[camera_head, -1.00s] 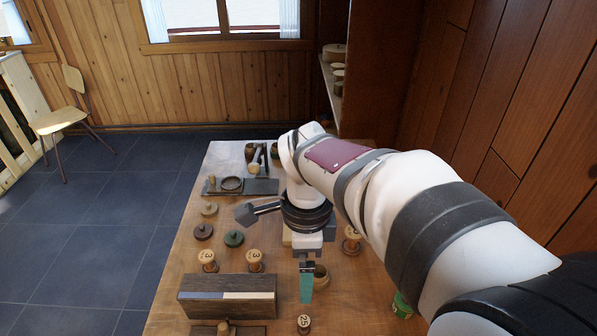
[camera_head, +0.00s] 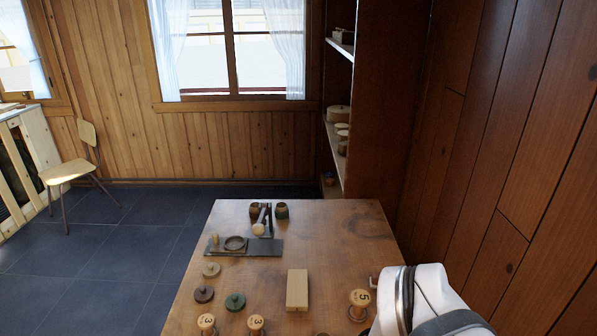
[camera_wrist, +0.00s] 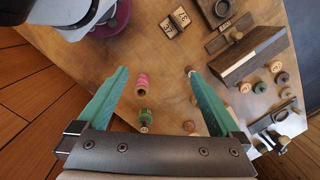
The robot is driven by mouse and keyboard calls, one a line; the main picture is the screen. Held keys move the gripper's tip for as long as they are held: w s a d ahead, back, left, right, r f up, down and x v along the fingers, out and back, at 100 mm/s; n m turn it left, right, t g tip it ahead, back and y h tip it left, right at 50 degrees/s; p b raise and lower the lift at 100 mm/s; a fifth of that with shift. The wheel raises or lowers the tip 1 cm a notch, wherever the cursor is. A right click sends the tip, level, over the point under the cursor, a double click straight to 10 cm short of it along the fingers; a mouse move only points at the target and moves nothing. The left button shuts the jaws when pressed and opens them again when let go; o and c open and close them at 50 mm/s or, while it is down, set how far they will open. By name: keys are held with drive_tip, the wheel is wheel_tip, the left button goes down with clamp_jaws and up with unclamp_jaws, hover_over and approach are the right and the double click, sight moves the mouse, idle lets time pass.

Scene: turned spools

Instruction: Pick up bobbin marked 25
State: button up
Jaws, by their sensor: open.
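No bobbin that I can read as 25 shows in either view now. In the wrist view my gripper (camera_wrist: 156,72) is open, with green fingers spread wide and nothing held between them. A pink spool (camera_wrist: 141,82) and a green spool (camera_wrist: 146,117) lie in the gap between the fingers as seen from above. A small wooden piece (camera_wrist: 190,70) shows at the right fingertip, partly hidden. In the head view a bobbin marked 5 (camera_head: 359,303) and two marked 3, one left (camera_head: 207,323) and one right (camera_head: 256,324), stand on the table.
A wooden block (camera_head: 297,290), a green disc (camera_head: 235,301) and a dark tray (camera_head: 267,247) are on the table (camera_head: 340,225). The wrist view shows a long dark box (camera_wrist: 250,57) at right. Shelves (camera_head: 338,150) stand behind the table.

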drive_tip(key=s+f+n, duration=0.3)
drive_tip(key=s+f, duration=0.1)
drive_tip(key=s, duration=0.1)
drive_tip(key=shift+d, duration=0.15)
drive_tip(key=shift+f, duration=0.1)
drive_tip(key=c, duration=0.4)
drive_tip(key=w+d+f+n+g+h, duration=0.1)
drive_tip(key=w+d+f+n+h, duration=0.15)
drive_tip(key=n+h, duration=0.35)
drive_tip(key=w+d+f+n+h, duration=0.2)
drive_tip(key=d+n+h, duration=0.15)
drive_tip(key=n, duration=0.35)
drive_tip(key=shift+c, duration=0.2)
drive_tip(key=w+a+f+n+t, duration=0.4)
drive_tip(key=w+a+n+t, duration=0.2)
drive_tip(key=n, duration=0.4)
drive_tip(key=w+a+f+n+t, duration=0.3)
drive_tip(key=w+a+n+t, duration=0.25)
drive_tip(key=n, duration=0.45)
drive_tip(key=shift+n+t+h, duration=0.25)
drive_tip(key=shift+n, duration=0.35)
drive_tip(key=f, duration=0.7)
drive_tip(key=shift+w+a+f, duration=0.4)
drive_tip(key=shift+x, duration=1.5)
drive_tip(key=shift+c, duration=0.2)
